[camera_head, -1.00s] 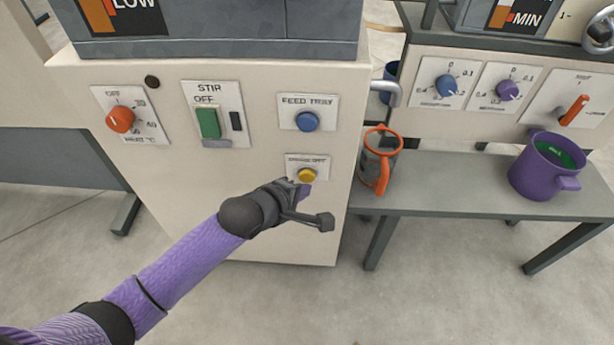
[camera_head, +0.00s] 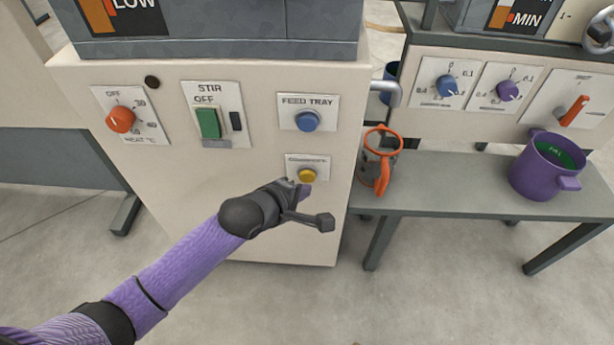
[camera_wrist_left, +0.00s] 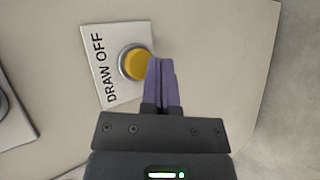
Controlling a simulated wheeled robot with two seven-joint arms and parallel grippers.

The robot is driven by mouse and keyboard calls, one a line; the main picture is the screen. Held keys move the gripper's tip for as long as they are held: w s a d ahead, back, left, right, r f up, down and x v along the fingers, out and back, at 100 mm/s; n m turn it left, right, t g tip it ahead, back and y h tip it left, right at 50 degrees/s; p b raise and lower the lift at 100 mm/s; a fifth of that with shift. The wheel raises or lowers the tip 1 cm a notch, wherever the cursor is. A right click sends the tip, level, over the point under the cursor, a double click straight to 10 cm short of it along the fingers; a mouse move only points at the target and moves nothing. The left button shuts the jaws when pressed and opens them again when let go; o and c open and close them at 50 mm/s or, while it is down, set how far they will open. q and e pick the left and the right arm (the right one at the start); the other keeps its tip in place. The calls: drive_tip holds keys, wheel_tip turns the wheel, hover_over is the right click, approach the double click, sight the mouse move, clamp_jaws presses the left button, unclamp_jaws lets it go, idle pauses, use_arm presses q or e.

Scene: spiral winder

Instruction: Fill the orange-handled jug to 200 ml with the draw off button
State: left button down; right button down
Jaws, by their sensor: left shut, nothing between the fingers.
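The yellow draw off button (camera_head: 307,175) sits low on the right of the cream cabinet front. It also shows in the left wrist view (camera_wrist_left: 137,63), beside the words DRAW OFF. My left gripper (camera_head: 304,189) is shut and empty, its purple fingertips (camera_wrist_left: 160,63) at the button's edge. Whether they touch it I cannot tell. The orange-handled jug (camera_head: 379,160) stands upright on the grey bench under the spout, its orange handle facing me. Its level and markings cannot be read. My right gripper is not in view.
A blue feed tray button (camera_head: 307,121) is above the draw off button. A green stir switch (camera_head: 208,123) and an orange heat knob (camera_head: 120,119) are further left. A purple mug (camera_head: 545,166) with green contents stands on the bench (camera_head: 450,185) at right.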

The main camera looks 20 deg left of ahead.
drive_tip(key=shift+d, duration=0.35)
use_arm(q)
drive_tip(key=shift+w, duration=0.1)
drive_tip(key=shift+w+a, duration=0.15)
drive_tip(key=shift+w, duration=0.15)
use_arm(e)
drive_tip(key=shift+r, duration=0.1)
use_arm(q)
drive_tip(key=shift+w, duration=0.15)
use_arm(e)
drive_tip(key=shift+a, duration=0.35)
use_arm(q)
drive_tip(key=shift+w+a, duration=0.1)
drive_tip(key=shift+w, duration=0.15)
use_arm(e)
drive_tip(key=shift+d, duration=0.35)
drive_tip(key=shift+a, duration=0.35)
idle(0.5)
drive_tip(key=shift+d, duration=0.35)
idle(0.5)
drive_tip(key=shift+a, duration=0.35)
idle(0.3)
